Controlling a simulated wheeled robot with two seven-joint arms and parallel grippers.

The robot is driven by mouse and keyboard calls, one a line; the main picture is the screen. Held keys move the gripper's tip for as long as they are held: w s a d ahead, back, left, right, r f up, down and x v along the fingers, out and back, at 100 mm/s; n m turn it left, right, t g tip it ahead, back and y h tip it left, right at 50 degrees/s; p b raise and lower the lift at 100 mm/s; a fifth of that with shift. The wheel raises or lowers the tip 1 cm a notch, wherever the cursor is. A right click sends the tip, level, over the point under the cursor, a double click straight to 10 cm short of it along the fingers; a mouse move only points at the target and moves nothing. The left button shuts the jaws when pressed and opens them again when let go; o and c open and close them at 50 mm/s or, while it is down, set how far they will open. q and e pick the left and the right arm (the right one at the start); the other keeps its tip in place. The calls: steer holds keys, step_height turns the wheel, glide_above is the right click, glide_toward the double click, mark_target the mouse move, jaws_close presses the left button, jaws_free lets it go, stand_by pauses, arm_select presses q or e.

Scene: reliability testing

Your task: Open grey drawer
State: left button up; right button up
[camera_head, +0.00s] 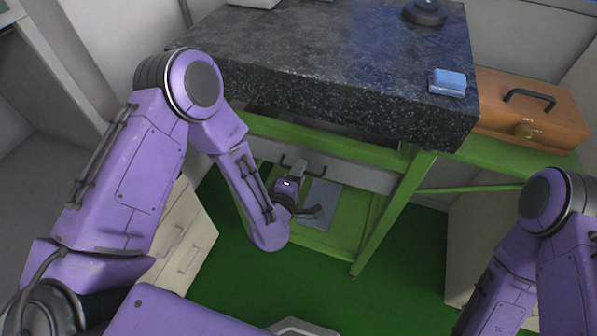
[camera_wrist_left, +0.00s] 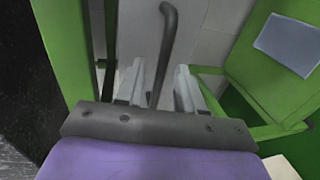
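The grey drawer (camera_head: 352,174) is a long pale front under the dark stone tabletop, set in a green frame; it appears shut. Its dark bar handle (camera_head: 285,160) is partly hidden by my left gripper (camera_head: 298,170). In the left wrist view the curved handle (camera_wrist_left: 167,45) stands between the two pale fingers of my left gripper (camera_wrist_left: 158,85). A gap shows on each side of the handle, so the fingers are open around it. I cannot tell how deep the handle sits between them. My right arm shows at the right edge; its gripper is out of view.
The black stone tabletop (camera_head: 320,60) overhangs above my left gripper. On it lie a blue block (camera_head: 447,80) and a dark round object (camera_head: 424,13). An orange-brown case (camera_head: 535,115) stands at right. Green legs (camera_head: 395,215) flank the space below. A beige drawer cabinet (camera_head: 185,240) stands at lower left.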

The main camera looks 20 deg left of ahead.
arm_select(q)
jaws_close()
stand_by(1.4)
